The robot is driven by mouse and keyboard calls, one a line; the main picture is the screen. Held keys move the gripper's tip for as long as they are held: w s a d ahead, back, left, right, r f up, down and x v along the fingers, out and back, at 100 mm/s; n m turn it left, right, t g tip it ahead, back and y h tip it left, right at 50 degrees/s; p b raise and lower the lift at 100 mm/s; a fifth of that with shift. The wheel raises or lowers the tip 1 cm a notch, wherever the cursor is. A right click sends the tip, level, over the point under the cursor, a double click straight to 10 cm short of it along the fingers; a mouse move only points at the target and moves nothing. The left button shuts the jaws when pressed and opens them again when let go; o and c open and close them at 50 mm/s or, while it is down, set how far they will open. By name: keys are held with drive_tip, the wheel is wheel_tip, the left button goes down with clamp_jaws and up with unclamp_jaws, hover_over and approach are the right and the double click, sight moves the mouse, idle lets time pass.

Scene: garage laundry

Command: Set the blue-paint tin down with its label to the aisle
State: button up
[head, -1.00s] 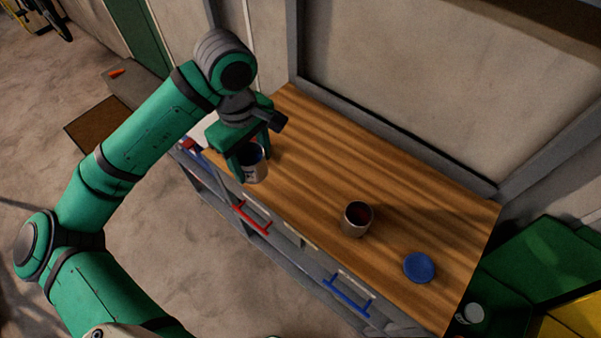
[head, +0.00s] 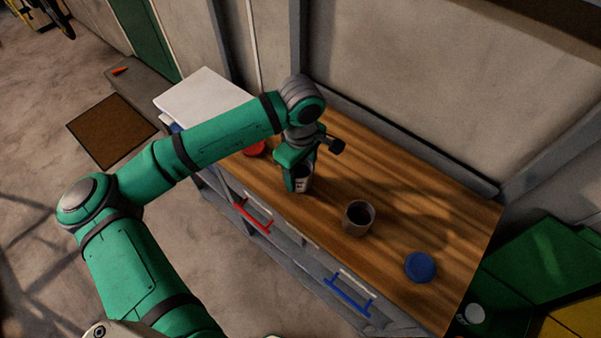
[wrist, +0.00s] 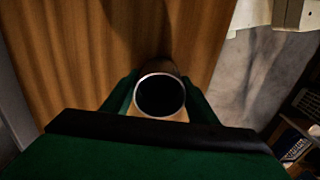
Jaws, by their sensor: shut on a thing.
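My gripper (head: 301,180) is shut on a pale metal tin (head: 303,178) over the wooden bench top. Dark label marks show on the tin's side towards the drawer fronts and floor. The tin looks upright; I cannot tell if its base touches the wood. In the wrist view the tin's round rim (wrist: 160,77) sits between my fingers (wrist: 160,105), with a dark inside whose colour I cannot make out. A second open tin (head: 358,219) stands on the bench to the right, also dark inside, with no label visible.
A blue disc (head: 420,267) lies near the bench's right end, and a red disc (head: 255,150) lies left of my gripper. A white slab (head: 203,95) is at the far left end. Red (head: 252,217) and blue (head: 348,296) handles stick out in front. Wood behind the tins is clear.

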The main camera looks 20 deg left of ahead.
drive_tip(key=shift+f, duration=0.4)
drive_tip(key=shift+f, duration=0.15)
drive_tip(key=o, duration=1.3)
drive_tip(key=shift+c, duration=0.2)
wheel_tip(320, 180, up, 12)
drive_tip(key=shift+r, duration=0.2)
